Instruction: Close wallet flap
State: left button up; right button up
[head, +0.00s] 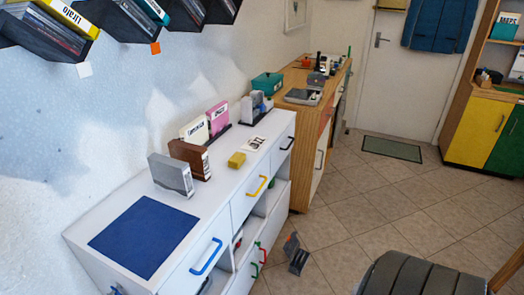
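I cannot pick out a wallet or an open flap for certain. On the white cabinet (217,200) a brown upright item (190,157) stands behind a grey upright case (172,176); I cannot tell whether either is a wallet. A flat dark blue mat (143,236) lies on the near end of the cabinet top, with nothing on it. Neither of my grippers can be made out in the head view.
A yellow block (236,160), a white case (194,131) and a pink case (218,118) are farther along the cabinet. Wall racks (120,19) hang above. A small dark item (297,255) is beside the cabinet. A dark padded seat (425,275) is lower right. Tiled floor (375,195) is open.

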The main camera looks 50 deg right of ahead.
aim_at(293, 242)
jog(key=z, duration=1.8)
